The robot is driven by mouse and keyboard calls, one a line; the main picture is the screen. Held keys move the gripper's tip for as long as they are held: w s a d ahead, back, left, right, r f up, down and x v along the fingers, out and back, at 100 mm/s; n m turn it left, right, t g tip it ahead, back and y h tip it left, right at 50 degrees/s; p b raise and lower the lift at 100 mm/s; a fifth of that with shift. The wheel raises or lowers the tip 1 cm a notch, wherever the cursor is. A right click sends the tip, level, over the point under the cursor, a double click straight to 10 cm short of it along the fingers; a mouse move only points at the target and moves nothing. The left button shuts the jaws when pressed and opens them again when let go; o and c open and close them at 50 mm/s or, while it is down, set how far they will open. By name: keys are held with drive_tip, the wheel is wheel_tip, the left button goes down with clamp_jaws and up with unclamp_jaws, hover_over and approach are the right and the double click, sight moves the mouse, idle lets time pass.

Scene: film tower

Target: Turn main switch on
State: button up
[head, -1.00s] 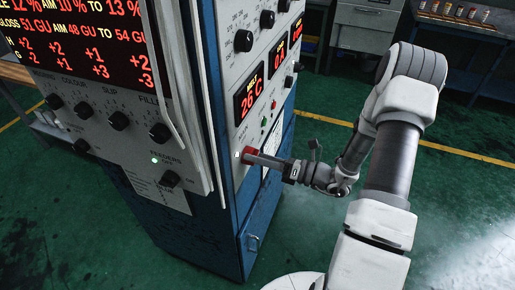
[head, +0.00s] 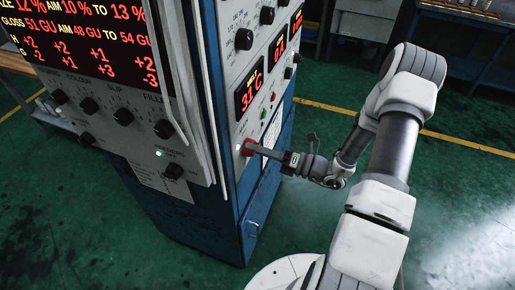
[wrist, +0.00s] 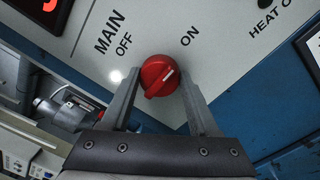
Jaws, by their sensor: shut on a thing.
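The main switch (wrist: 158,76) is a round red knob on a light grey panel, between the printed OFF and ON labels. Its white mark points up and right, to the ON side. My gripper (wrist: 160,84) is shut on the knob, with one finger on each side of it. In the head view the switch (head: 248,147) shows as a small red patch at the low front edge of the cabinet panel, partly hidden by my gripper (head: 258,149).
A small white lamp (wrist: 115,75) glows beside the switch. Above it on the blue cabinet (head: 262,215) are a green button, red displays (head: 250,94) and black knobs (head: 244,39). A metal guard rail (head: 182,90) stands at the corner. Green floor is open to the right.

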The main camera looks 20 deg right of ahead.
drive_tip(key=o, duration=1.4)
drive_tip(key=shift+d, duration=0.1)
drive_tip(key=b+v, duration=0.1)
drive_tip(key=v, duration=1.6)
drive_tip(key=shift+s+d, duration=0.1)
drive_tip(key=shift+s, duration=0.05)
